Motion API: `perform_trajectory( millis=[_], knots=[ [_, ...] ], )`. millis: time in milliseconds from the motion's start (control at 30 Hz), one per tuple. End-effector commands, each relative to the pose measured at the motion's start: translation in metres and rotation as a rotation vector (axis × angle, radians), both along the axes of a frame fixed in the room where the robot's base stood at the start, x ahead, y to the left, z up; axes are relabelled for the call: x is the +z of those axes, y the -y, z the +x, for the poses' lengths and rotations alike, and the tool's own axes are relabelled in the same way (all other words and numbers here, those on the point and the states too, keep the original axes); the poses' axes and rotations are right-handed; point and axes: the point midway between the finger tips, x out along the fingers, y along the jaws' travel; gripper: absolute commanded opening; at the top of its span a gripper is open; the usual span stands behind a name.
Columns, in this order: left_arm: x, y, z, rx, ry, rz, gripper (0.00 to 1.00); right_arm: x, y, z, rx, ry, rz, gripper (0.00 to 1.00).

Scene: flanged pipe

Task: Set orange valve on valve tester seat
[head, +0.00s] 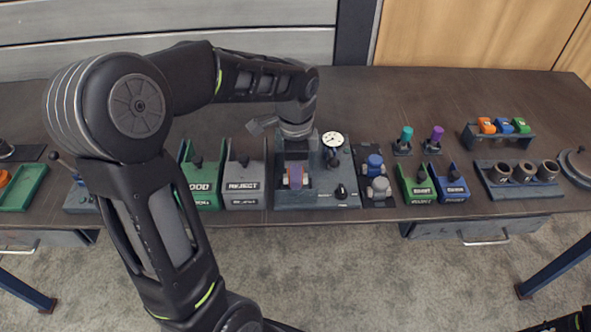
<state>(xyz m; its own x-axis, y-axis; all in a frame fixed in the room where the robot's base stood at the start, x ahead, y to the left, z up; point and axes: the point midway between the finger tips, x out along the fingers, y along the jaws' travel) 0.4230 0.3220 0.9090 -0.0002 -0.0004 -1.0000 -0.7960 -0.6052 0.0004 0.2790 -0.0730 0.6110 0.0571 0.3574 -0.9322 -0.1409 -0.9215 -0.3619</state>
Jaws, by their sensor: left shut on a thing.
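My left gripper (296,150) points down over the left part of the valve tester (318,198), a dark panel with a round white gauge (332,139) and a black knob. The gripper is shut on the orange valve (286,181). Only small bits of orange show at the tester seat, beside a purplish part. The gripper and wrist hide most of the valve and seat, so I cannot tell whether the valve touches the seat. My right gripper is not in view.
Green and grey REJECT (243,188) bins stand left of the tester. A rack with coloured blocks (504,127) stands farther right. The back of the table is clear.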

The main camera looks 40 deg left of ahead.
Motion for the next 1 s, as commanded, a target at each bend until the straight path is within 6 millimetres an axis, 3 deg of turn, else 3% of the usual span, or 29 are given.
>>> perform_trajectory(
  millis=[1000],
  knots=[
    [-0.01, 0.0, 0.0, 0.0, 0.001, 0.001, 0.0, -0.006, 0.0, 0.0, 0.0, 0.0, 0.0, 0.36]
  ],
)
